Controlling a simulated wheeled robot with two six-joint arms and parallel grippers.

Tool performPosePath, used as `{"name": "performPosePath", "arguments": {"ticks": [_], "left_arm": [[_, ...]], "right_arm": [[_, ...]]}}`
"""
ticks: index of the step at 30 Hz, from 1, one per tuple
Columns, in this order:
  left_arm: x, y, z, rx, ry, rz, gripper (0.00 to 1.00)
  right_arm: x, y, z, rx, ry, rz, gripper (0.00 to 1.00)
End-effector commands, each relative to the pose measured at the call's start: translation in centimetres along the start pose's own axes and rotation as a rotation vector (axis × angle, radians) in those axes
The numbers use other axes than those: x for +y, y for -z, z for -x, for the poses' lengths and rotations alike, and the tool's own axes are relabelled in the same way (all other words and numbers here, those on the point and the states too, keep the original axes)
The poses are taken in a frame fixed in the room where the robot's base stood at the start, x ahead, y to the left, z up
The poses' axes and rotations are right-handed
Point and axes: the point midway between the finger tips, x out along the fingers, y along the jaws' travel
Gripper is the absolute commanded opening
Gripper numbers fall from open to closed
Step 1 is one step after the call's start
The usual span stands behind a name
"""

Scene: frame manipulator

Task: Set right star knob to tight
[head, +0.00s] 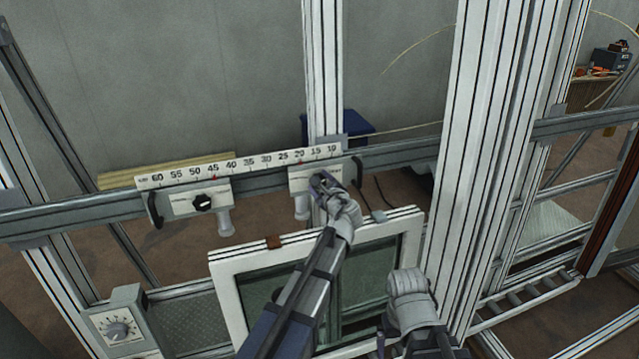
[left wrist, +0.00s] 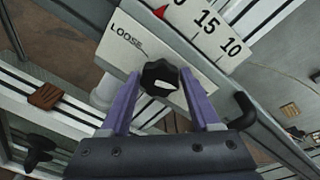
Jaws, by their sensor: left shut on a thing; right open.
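The right star knob (left wrist: 160,80) is black and lobed, with a white pointer mark, on a white plate (left wrist: 135,55) with the word LOOSE on its left part. Any other word on the plate is hidden. My left gripper (left wrist: 163,98) is shut on the knob, one purple finger on each side. In the head view my left gripper (head: 323,184) is at the right carriage plate (head: 300,180) and covers the knob. My right gripper (head: 408,305) is low and right of the window frame, away from the knob; it is open.
A left carriage with another black star knob (head: 203,202) sits on the same rail, under a number scale (head: 240,165). A white window frame (head: 232,290) stands below. A dial box (head: 118,328) is at lower left. Tall metal posts (head: 490,150) stand at right.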

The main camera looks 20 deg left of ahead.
Motion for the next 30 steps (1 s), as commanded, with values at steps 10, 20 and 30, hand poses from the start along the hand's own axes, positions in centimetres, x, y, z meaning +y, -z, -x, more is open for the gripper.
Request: {"name": "performPosePath", "arguments": {"ticks": [10, 20, 30], "left_arm": [[0.1, 0.12, 0.12, -0.002, -0.012, -0.077, 0.07], [0.12, 0.11, 0.14, -0.003, -0.013, -0.086, 0.07], [0.06, 0.07, 0.09, -0.004, -0.011, -0.086, 0.89]], "right_arm": [[0.0, 0.0, 0.0, 0.0, 0.0, 0.0, 0.93], [0.0, 0.0, 0.0, 0.0, 0.0, 0.0, 0.93], [0.0, 0.0, 0.02, 0.0, 0.0, 0.0, 0.93]]}}
